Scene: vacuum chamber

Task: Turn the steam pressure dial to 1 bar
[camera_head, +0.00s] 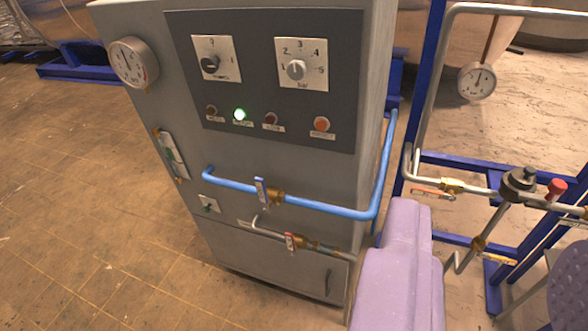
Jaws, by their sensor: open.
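The steam pressure dial (296,70) is the right-hand knob on the cabinet's dark panel. It is a light grey knob on a white plate with marks from 1 at the left, over the top, to 5 at the right, and a "bar" label below. Its pointer is too small to read surely. A purple part of my gripper (402,255) shows at the bottom, right of the cabinet and below the dial. It appears apart from the dial and holds nothing that I can see. Its fingertips are not clearly distinguishable.
A second, darker knob (210,63) sits left of the dial. A blue pipe (320,204) juts across the cabinet front (180,90). A blue frame with pipes and valves (518,182) stands right. Floor at left is clear.

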